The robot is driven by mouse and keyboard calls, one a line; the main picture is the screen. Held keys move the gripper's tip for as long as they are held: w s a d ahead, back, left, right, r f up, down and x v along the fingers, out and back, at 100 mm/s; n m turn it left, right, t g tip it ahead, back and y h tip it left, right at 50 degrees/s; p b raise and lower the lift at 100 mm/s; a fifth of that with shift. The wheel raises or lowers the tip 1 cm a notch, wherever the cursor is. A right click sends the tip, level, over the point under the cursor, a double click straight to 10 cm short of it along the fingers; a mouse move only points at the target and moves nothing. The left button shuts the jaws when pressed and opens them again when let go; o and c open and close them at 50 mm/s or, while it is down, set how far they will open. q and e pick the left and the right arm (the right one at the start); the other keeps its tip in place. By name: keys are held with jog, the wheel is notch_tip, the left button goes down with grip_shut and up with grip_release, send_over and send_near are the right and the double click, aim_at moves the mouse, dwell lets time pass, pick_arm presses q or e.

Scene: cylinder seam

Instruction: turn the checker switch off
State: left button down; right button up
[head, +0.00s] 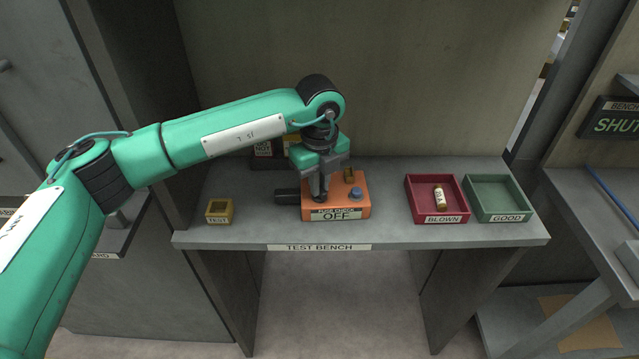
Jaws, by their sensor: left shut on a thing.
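The orange fuse checker (363,208) stands on the test bench, with a front sign (336,215) that reads OFF. A blue round part (356,193) and a small brass-coloured part (349,175) show on its top. My left gripper (319,197) points down at the left part of the checker's top and is shut on the checker switch. The fingers hide most of the switch, so its position cannot be read directly. My right gripper is not in view.
On the test bench (400,236), a yellow TEST holder (219,211) stands left. The red BLOWN tray (410,199) holds a fuse (440,197); the green GOOD tray (498,192) beside it looks empty. Dark and yellow items stand behind my forearm. Bare bench lies between checker and BLOWN tray.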

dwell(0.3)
pick_arm(q)
jog(key=c, duration=1.5)
grip_release()
jog(key=shift+o, duration=0.2)
jog(key=shift+r, duration=0.35)
notch_tip(320, 180, up, 13)
jog(key=b, duration=0.2)
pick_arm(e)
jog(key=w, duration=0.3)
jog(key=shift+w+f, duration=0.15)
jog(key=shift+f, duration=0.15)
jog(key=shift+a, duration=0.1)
